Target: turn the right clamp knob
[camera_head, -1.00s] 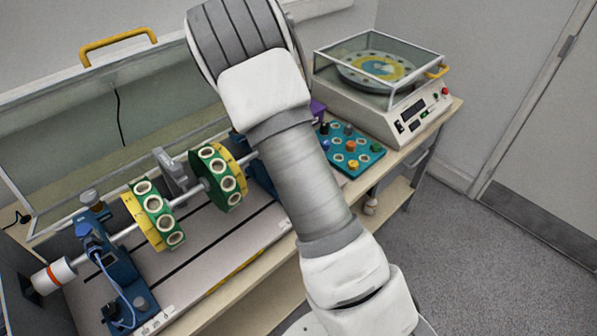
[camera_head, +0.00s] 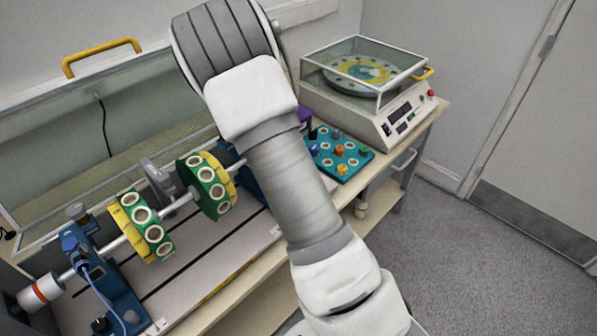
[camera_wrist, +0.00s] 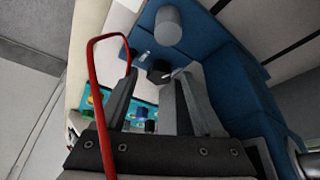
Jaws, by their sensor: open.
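The right blue support (camera_head: 257,178) is mostly hidden behind my arm in the head view. I cannot tell for sure which is the clamp knob. My gripper (camera_wrist: 153,76) is open, with its dark fingers apart. The gripper is hidden in the head view.
A shaft with green-and-yellow discs (camera_head: 205,190) runs to the left blue support (camera_head: 95,270). A teal tray (camera_head: 325,160) of coloured knobs and a glass-covered turntable device (camera_head: 385,120) stand at right. A red loop (camera_wrist: 94,85) passes the gripper's left side.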

